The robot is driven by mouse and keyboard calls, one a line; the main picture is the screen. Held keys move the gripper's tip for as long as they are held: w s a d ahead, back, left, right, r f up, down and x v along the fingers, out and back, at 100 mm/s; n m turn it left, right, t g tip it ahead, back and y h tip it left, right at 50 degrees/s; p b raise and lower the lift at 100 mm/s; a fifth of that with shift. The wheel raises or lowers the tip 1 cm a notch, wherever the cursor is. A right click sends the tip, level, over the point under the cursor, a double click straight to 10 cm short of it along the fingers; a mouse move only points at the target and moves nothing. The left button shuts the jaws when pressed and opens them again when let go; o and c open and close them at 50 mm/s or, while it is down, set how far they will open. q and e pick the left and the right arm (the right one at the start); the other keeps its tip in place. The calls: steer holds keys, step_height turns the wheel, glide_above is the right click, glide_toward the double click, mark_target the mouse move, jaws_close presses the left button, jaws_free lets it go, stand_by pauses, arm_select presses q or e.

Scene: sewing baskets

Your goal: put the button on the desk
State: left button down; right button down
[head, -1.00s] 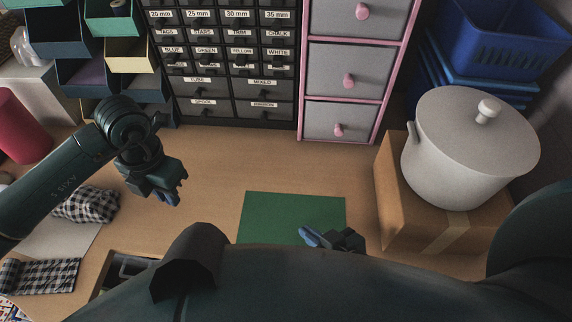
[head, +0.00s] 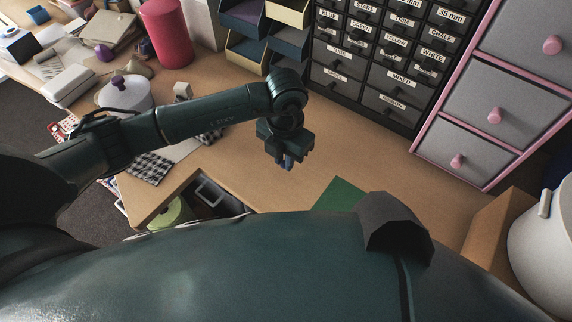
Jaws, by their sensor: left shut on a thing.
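The wooden desk (head: 345,148) spans the middle of the head view. My left gripper (head: 287,164) is above its bare top, pointing down, left of the green mat (head: 338,195). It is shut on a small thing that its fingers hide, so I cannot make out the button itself. I see no button lying on the desk. My right gripper is out of view.
A labelled drawer cabinet (head: 375,82) and a pink-framed drawer unit (head: 495,110) stand at the back. A cardboard box (head: 489,228) with a white pot (head: 545,245) is at right. Checked cloth (head: 150,168) and an open drawer (head: 212,195) lie left. The desk around the gripper is clear.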

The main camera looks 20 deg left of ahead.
arm_select(q)
step_height(320, 180, down, 4)
steer(key=shift+r, duration=0.15)
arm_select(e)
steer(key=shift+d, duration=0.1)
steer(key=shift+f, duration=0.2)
arm_select(q)
steer(key=shift+f+b, duration=0.2)
steer(key=shift+b, duration=0.1)
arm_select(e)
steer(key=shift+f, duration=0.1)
arm_select(q)
steer(key=c, duration=1.4)
jaws_free()
steer(key=shift+r, duration=0.1)
steer(key=shift+o, duration=0.2)
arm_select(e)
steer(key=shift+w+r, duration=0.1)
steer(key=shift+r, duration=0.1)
